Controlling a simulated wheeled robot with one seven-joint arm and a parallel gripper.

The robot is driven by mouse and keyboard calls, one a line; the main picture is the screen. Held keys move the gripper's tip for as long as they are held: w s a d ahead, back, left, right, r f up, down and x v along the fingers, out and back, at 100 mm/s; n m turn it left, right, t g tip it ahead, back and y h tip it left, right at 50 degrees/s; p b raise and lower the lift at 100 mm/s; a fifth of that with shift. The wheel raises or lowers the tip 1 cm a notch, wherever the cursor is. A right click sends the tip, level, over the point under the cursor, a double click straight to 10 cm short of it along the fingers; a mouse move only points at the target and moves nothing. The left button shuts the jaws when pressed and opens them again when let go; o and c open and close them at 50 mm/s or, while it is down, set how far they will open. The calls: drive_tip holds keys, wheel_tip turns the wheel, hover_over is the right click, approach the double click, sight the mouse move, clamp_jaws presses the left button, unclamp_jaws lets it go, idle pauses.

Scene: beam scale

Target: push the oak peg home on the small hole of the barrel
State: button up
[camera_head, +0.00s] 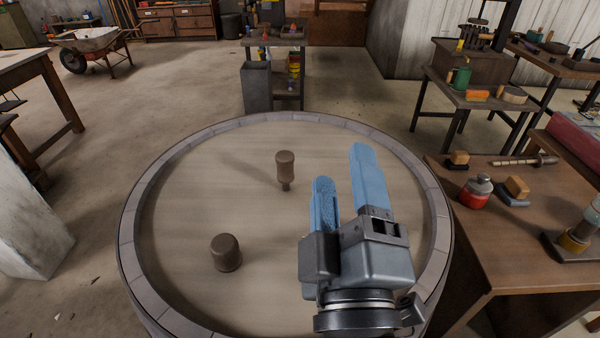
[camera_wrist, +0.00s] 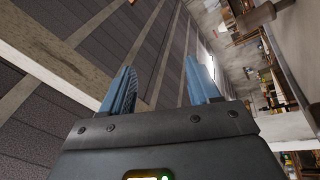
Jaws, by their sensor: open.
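The round barrel (camera_head: 165,190) fills the middle of the head view, with a pale wooden top and a grey rim. One brown peg (camera_head: 285,163) stands upright towards the back of the top, its thick head raised on a narrow shank that still shows. A second, wider brown peg (camera_head: 226,252) sits low at the front left, with no shank showing. I cannot tell the wood of either by colour; the holes are hidden. My gripper (camera_head: 341,166) is open and empty, right of the back peg and apart from it. Its blue fingers also show in the wrist view (camera_wrist: 162,75).
A wooden table (camera_head: 475,225) at the right holds a red-bodied container (camera_head: 476,193), brushes or blocks and a mallet-like tool. A small bench (camera_head: 273,42) stands behind the barrel. The left part of the barrel top is clear.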

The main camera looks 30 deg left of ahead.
drive_tip(key=a+r+n+g+y+b, duration=0.1)
drive_tip(key=a+r+n+g+y, duration=0.2)
drive_tip(key=a+n, duration=0.5)
drive_tip(key=n+g+b, duration=0.3)
drive_tip(key=n+g, duration=0.1)
drive_tip(key=n, duration=1.6)
approach(282, 152)
drive_tip(key=x, duration=0.3)
drive_tip(key=shift+s+a, duration=0.1)
drive_tip(key=shift+a, duration=0.1)
drive_tip(key=shift+w+f+p+x, duration=0.15)
drive_tip(key=shift+p+x, duration=0.1)
drive_tip(key=shift+x, duration=1.65)
drive_tip(key=shift+w+f+p+x, duration=0.1)
drive_tip(key=shift+p+x, duration=0.15)
drive_tip(key=shift+x, duration=1.7)
drive_tip(key=shift+d, duration=0.2)
drive_tip(key=c, duration=1.1)
